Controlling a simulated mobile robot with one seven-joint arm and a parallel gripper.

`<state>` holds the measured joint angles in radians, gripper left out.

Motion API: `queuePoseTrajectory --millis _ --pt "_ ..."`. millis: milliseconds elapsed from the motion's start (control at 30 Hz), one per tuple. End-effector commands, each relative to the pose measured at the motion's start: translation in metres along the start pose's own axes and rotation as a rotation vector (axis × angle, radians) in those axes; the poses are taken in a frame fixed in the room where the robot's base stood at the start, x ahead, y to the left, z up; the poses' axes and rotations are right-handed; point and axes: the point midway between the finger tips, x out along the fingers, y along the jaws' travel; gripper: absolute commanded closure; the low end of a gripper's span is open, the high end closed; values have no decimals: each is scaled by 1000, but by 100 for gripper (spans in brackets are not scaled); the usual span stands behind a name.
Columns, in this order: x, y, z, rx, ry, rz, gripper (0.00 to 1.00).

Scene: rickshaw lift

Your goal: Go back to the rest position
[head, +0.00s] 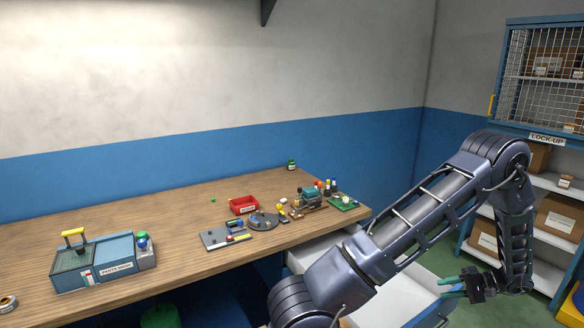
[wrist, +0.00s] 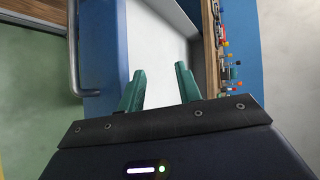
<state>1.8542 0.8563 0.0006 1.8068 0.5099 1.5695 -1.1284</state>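My gripper (head: 452,286) hangs at the end of my bent arm, at the right of the head view, with its green fingers pointing left. In the wrist view the two green fingers (wrist: 160,88) stand apart with nothing between them. Beyond them in the wrist view is an open drawer (wrist: 165,45) with a white inside and a blue front. The drawer also shows in the head view (head: 400,297), below the right end of the workbench, partly hidden by my arm. The part of the inside that shows looks bare.
A wooden workbench (head: 170,215) runs along the wall. A caged lock-up cabinet (head: 545,75) and shelves with boxes (head: 558,220) stand at the right.

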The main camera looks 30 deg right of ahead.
Motion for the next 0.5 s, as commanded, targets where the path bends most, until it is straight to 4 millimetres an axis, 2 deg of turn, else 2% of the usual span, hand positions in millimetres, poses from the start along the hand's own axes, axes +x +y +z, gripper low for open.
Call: queuePoseTrajectory --millis 33,200,500 --pt "8 -22 -10 -7 -32 37 66" --pt "38 -87 -33 -20 -120 155 66" --pt "102 -196 -52 -66 -240 366 66"
